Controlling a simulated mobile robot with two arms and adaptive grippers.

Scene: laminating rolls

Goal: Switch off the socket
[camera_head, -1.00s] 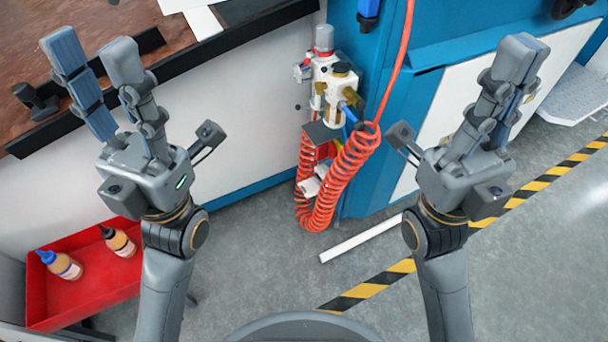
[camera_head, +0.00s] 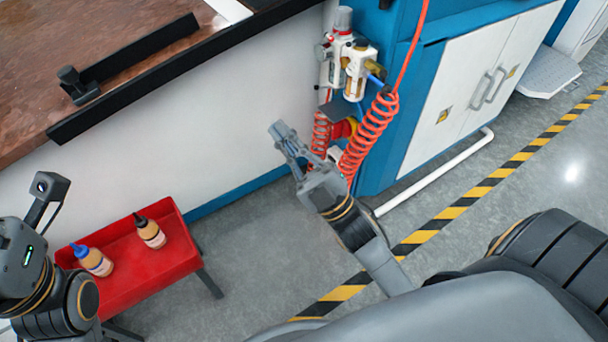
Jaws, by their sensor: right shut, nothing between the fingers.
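No socket is plain to see. A small red and yellow part (camera_head: 345,127) sits low on the blue cabinet's corner, partly hidden behind a red coiled hose (camera_head: 368,138). I cannot tell whether it is the socket or its switch. My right gripper (camera_head: 281,131) is shut and empty, its fingers pointing up and left in front of the white panel. It is left of the coiled hose and the red part. My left gripper (camera_head: 22,262) shows only its body at the left edge; its fingers are out of the picture.
A white air regulator unit (camera_head: 357,72) is mounted above the hose. A red tray (camera_head: 170,262) with two bottles stands at lower left. A white pipe (camera_head: 437,172) lies along the cabinet (camera_head: 384,150). The grey floor between tray and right arm is clear.

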